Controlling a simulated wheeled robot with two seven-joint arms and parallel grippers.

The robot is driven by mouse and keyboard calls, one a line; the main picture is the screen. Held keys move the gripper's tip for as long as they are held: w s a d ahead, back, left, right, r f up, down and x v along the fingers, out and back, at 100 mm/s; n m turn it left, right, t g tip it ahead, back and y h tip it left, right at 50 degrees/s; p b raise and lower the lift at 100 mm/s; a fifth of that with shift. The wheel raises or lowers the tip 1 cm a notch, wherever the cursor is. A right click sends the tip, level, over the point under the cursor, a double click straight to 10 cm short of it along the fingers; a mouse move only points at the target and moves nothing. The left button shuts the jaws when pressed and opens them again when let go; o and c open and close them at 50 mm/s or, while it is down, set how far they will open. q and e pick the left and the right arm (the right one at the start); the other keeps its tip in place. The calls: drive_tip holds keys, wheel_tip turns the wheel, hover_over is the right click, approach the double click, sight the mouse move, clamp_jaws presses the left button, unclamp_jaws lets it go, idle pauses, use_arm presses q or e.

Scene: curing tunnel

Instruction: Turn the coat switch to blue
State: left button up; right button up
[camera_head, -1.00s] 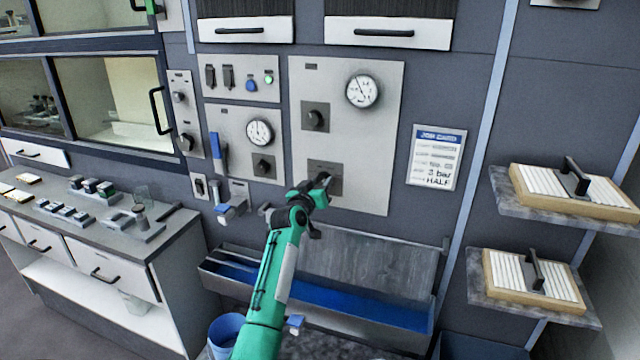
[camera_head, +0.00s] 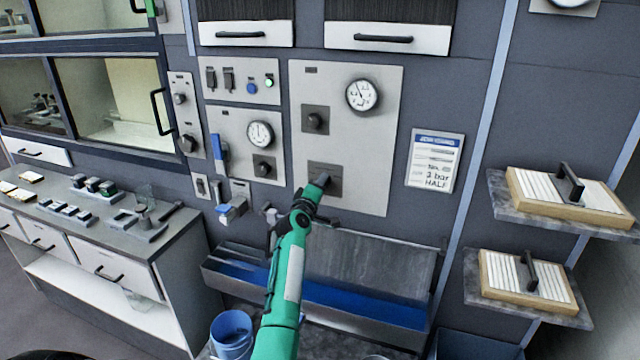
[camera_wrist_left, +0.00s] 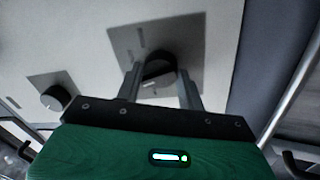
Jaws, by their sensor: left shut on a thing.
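A large light panel (camera_head: 376,165) on the back wall carries an upper dark knob (camera_head: 315,119), a round gauge (camera_head: 362,95) and a lower dark knob on a grey square plate (camera_head: 337,172). My left gripper (camera_head: 320,182) reaches up to the lower plate and hides most of its knob. In the left wrist view its two fingers stand on either side of that dark knob (camera_wrist_left: 158,68), shut on it. The label is too small to read, so I cannot confirm that this is the coat switch. My right gripper is not in view.
A trough with blue liquid (camera_head: 365,303) lies below the panel, and a blue bucket (camera_head: 231,333) stands at its left. A smaller panel with a gauge (camera_head: 259,134) is on the left. Shelves with slatted boards (camera_head: 566,193) jut out at the right. A job card (camera_head: 434,160) hangs between.

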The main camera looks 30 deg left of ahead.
use_arm(q)
drive_tip(key=n+p, duration=0.2)
drive_tip(key=n, duration=0.3)
drive_tip(key=n+y+p, duration=0.1)
drive_tip(key=n+p, duration=0.2)
drive_tip(key=n, duration=0.3)
drive_tip(key=shift+d+f+g, duration=0.1)
drive_tip(key=shift+g, duration=0.2)
drive_tip(key=shift+n, duration=0.3)
drive_tip(key=o, duration=1)
drive_tip(key=shift+c, duration=0.2)
